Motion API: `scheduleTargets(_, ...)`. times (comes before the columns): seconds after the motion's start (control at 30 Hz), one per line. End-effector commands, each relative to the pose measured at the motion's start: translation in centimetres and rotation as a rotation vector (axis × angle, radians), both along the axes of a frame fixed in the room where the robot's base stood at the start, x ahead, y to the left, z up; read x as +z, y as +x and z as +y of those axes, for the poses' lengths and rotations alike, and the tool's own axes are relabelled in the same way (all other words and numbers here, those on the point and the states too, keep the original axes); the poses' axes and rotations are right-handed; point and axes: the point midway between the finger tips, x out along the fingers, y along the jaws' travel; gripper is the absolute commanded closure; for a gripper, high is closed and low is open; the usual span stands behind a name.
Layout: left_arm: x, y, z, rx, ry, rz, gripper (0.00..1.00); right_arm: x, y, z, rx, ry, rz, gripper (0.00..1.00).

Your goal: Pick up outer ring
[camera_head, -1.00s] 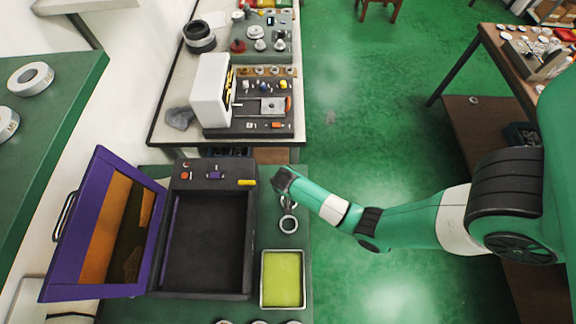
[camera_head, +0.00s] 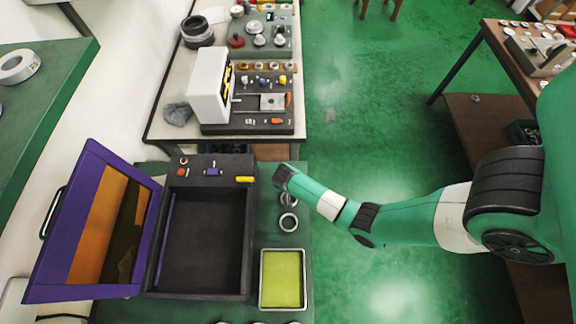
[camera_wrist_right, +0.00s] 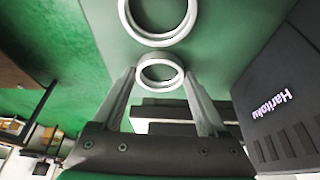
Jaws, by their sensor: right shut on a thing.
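Two pale metal rings show at the right side of the green bench. One ring (camera_head: 280,223) lies flat on the bench top; in the right wrist view it is the larger ring (camera_wrist_right: 158,42), beyond my fingertips. The second ring (camera_wrist_right: 158,61) sits between the fingertips of my right gripper (camera_wrist_right: 160,78), which is shut on it. In the head view my right gripper (camera_head: 287,192) is beside the black box, and the held ring is partly hidden there. Whether the held ring is clear of the bench, I cannot tell. My left gripper is not in view.
A black box (camera_head: 250,240) with its purple-framed lid (camera_head: 60,235) open stands left of the rings. A tray with a yellow-green bottom (camera_head: 282,280) lies in front of them. Parts of more rings show at the bottom edge. Open floor lies to the right.

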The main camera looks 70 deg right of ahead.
Motion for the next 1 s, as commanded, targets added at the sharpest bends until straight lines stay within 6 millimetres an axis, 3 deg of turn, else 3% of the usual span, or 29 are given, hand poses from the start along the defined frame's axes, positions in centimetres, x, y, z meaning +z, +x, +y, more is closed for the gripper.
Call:
scheduleTargets(0.33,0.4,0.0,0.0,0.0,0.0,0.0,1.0,0.6,0.0,0.0,0.0,-0.001,0.0,0.84)
scheduleTargets(0.53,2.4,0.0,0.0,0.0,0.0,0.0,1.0,3.7,0.1,0.0,0.0,-0.001,-0.003,0.84)
scheduleTargets(0.8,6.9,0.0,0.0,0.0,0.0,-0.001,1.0,10.4,-6.0,-0.3,-0.004,0.0,0.0,0.84)
scheduleTargets(1.0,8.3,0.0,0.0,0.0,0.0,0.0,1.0,12.2,-11.3,-0.4,-0.005,0.001,0.001,0.84)
